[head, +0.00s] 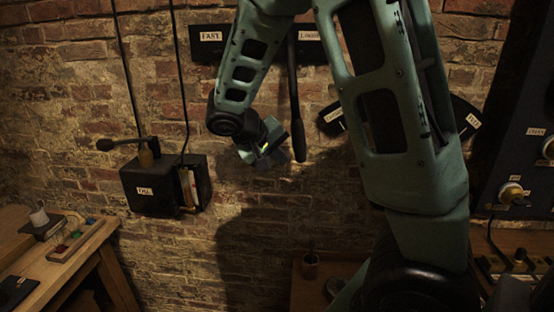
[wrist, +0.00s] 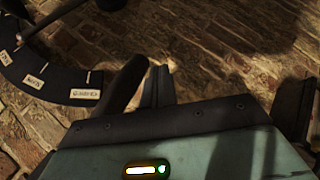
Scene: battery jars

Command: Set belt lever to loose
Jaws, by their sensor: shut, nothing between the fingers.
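The belt lever (head: 295,100) is a long dark rod hanging almost straight down from a dark wall plate (head: 250,44). The plate has a FAST label (head: 210,36) at left and a second label, apparently LOOSE (head: 309,35), at right. The lever's upper part lies just left of the second label. My gripper (head: 280,154) is left of the lever's lower end; contact cannot be told. In the wrist view my shut, empty fingers (wrist: 158,86) are beside a dark rounded rod (wrist: 122,86), which looks like the lever's handle.
A dark curved scale with labels (wrist: 38,78) lies left in the wrist view; my arm partly covers it in the head view (head: 332,116). A black wall box with a handle (head: 165,185) is at left. A wooden bench (head: 60,250) stands lower left, a dark panel (head: 525,130) at right.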

